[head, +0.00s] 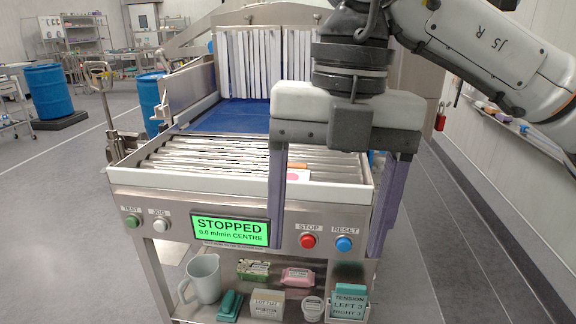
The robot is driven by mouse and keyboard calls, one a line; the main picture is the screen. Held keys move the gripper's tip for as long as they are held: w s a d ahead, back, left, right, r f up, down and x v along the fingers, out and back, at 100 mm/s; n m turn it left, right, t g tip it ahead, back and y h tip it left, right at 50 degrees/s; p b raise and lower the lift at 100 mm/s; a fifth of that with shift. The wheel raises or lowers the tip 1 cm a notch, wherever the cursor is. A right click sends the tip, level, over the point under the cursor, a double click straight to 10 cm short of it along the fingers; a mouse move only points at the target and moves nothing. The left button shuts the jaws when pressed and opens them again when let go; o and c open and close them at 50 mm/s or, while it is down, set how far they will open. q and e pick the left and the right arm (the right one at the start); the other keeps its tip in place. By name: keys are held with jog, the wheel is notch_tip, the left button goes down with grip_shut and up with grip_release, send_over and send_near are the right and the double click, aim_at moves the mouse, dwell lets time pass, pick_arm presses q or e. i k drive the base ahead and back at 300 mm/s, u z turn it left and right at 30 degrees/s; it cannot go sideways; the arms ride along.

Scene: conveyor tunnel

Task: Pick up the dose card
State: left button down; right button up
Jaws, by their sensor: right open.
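A small white card with a pink mark, which looks like the dose card (298,176), lies on the rollers near the front rail of the conveyor. An orange edge shows just behind it. My right gripper (326,244) comes in from the upper right. It is open and empty, with its two long fingers spread and pointing down. The card shows between the fingers, close to the left one, which hides part of that area. I cannot tell how far the fingers are from the card. My left gripper is not in view.
The roller conveyor (215,158) leads to a blue belt (232,116) and a strip curtain (250,62). The front panel has a green "STOPPED" display (229,228), a red stop button (308,241) and a blue reset button (344,244). A shelf below holds a jug (202,279) and several small items.

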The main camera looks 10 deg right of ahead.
aim_at(296, 171)
jog(key=i, duration=1.25)
